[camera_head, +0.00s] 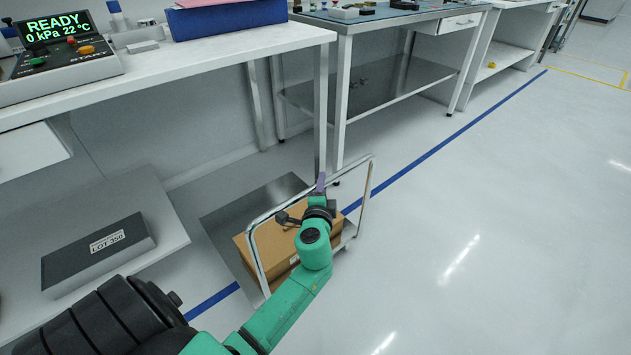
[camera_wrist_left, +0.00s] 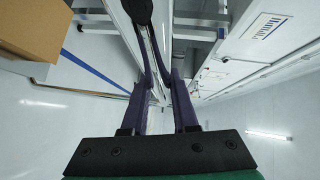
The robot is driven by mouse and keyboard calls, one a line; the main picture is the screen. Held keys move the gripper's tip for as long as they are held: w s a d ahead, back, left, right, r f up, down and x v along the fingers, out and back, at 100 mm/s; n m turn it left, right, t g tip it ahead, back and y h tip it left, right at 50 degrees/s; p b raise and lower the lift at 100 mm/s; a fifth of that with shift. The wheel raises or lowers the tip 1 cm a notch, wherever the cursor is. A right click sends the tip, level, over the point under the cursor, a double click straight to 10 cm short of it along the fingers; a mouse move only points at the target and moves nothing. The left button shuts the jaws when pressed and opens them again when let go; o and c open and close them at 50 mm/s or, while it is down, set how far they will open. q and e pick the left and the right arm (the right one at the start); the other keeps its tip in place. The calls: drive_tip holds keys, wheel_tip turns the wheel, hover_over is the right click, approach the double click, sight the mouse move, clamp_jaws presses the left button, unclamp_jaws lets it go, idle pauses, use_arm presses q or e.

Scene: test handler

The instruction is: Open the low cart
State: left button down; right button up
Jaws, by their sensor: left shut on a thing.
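The low cart (camera_head: 366,188) stands on the floor beside the white bench, with an upright tubular handle frame on its near side. A brown cardboard box (camera_head: 270,243) rests on it behind the frame, and the box also shows at upper left in the left wrist view (camera_wrist_left: 35,28). My left gripper (camera_head: 320,183) is at the top rail of the handle frame, around the middle of its length. In the left wrist view the purple fingers (camera_wrist_left: 157,60) are shut on the rail, one on each side. My arm hides part of the box and frame. My right gripper is not in view.
A white bench (camera_head: 225,60) with a READY display unit (camera_head: 60,55) stands at left. A dark LOT box (camera_head: 97,253) lies on a low shelf. Open floor (camera_head: 500,230) extends right, crossed by a blue line.

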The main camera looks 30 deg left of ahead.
use_arm(q)
drive_tip(key=s+d, duration=0.1)
drive_tip(key=d, duration=0.5)
drive_tip(key=shift+s+b, duration=0.35)
drive_tip(key=shift+s, duration=0.05)
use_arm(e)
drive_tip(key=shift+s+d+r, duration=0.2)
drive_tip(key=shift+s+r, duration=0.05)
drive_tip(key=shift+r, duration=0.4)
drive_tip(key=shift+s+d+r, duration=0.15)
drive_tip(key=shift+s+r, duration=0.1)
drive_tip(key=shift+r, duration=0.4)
use_arm(q)
drive_tip(key=c, duration=0.7)
unclamp_jaws()
drive_tip(key=v, duration=1.4)
drive_tip(key=shift+s, duration=0.3)
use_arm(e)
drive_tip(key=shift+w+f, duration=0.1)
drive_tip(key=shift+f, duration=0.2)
use_arm(q)
drive_tip(key=shift+f, duration=0.1)
